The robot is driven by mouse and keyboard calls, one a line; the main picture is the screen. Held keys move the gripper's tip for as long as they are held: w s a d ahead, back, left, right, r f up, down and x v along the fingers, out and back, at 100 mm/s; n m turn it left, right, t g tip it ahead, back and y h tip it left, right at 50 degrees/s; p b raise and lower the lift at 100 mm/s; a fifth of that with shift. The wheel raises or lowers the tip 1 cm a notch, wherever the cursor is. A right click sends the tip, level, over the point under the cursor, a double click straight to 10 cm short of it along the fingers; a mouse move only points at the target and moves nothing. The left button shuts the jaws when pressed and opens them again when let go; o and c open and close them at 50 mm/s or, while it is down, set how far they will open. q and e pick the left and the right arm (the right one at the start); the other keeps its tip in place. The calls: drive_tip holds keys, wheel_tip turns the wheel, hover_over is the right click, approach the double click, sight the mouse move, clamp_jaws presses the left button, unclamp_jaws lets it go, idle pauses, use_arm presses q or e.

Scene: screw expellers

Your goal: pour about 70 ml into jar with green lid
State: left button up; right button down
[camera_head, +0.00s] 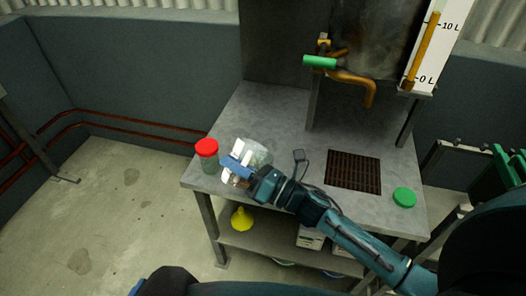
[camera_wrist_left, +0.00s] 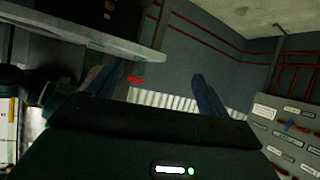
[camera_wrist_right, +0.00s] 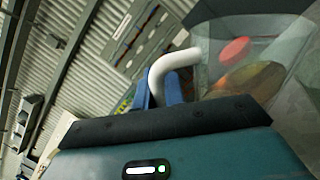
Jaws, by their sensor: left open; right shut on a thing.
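A clear jug (camera_head: 257,152) with a white handle (camera_wrist_right: 172,68) is at the table's left part. My right gripper (camera_head: 236,171) is shut on the handle; I cannot tell whether the jug touches the table or what it holds. A clear jar with a red lid (camera_head: 207,148) stands at the left edge. A red lid also shows through the jug in the right wrist view (camera_wrist_right: 234,50). My left gripper (camera_wrist_left: 157,88) is open and empty, outside the head view.
A metal tank (camera_head: 378,35) with a brass spout (camera_head: 362,84), a green-handled valve (camera_head: 319,62) and a litre gauge stands at the back right. A brown grate (camera_head: 353,172) is set in the grey table (camera_head: 262,112). A yellow funnel (camera_head: 242,218) is on the lower shelf.

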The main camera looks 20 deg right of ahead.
sight(250, 152)
drive_tip(key=shift+w+d+r+m+p, duration=0.15)
drive_tip(key=shift+d+r+m+p, duration=0.2)
drive_tip(key=shift+r+m, duration=0.4)
use_arm(q)
drive_tip(key=shift+s+a+r+p, duration=0.1)
drive_tip(key=shift+a+r+p, duration=0.3)
drive_tip(key=shift+p, duration=0.1)
use_arm(e)
drive_tip(key=shift+w+d+r+m+t, duration=0.2)
drive_tip(key=shift+r+m+t, duration=0.25)
drive_tip(key=shift+m, duration=0.3)
use_arm(q)
drive_tip(key=shift+y, duration=0.3)
use_arm(e)
drive_tip(key=shift+d+m, duration=0.15)
drive_tip(key=shift+m, duration=0.15)
use_arm(q)
drive_tip(key=shift+d, duration=0.1)
use_arm(e)
drive_tip(key=shift+w+d+m+t+h, duration=0.2)
drive_tip(key=shift+d+m+t+h, duration=0.1)
drive_tip(key=shift+m+t+h, duration=0.3)
use_arm(q)
drive_tip(key=shift+a+r+p, duration=0.15)
drive_tip(key=shift+a+p, duration=0.05)
drive_tip(key=shift+p, duration=0.1)
use_arm(e)
drive_tip(key=shift+w+d+r+m, duration=0.15)
drive_tip(key=shift+d+r+m, duration=0.1)
drive_tip(key=shift+m, duration=0.35)
